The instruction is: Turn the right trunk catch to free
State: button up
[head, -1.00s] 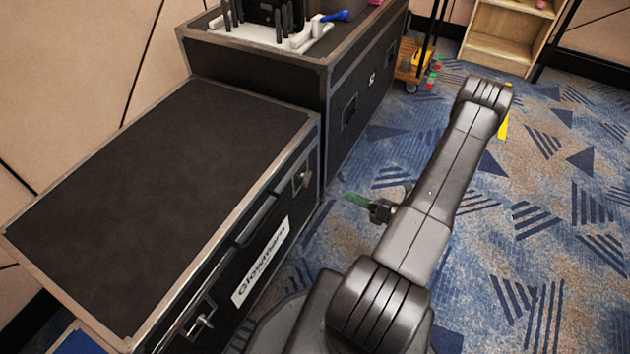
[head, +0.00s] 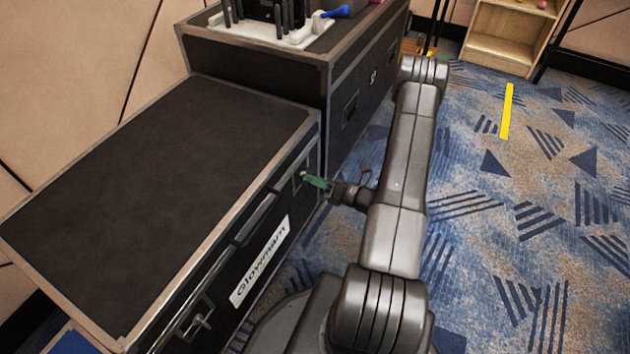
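The black trunk (head: 150,170) with metal edges stands at the left, its lid closed. Its right catch (head: 301,172) is on the front face near the right end, mostly covered by my gripper. My gripper (head: 309,179) has green fingertips that reach the catch from the right. I cannot tell whether they touch it, or whether there is a gap between the fingers. How the catch is turned is hidden. The left catch (head: 198,322) shows on the same face at the lower left.
A handle (head: 252,220) and a white name label (head: 260,262) are on the trunk's front between the catches. A taller black case (head: 350,85) stands close behind, with a white rack (head: 270,32) on top.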

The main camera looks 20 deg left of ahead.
jog(key=shift+a, duration=0.1)
grip_shut()
dwell(0.3)
jog(key=n+b, duration=0.5)
jog(key=n, duration=0.3)
jog(key=shift+n+b, duration=0.3)
jog(key=shift+n, duration=0.3)
grip_release()
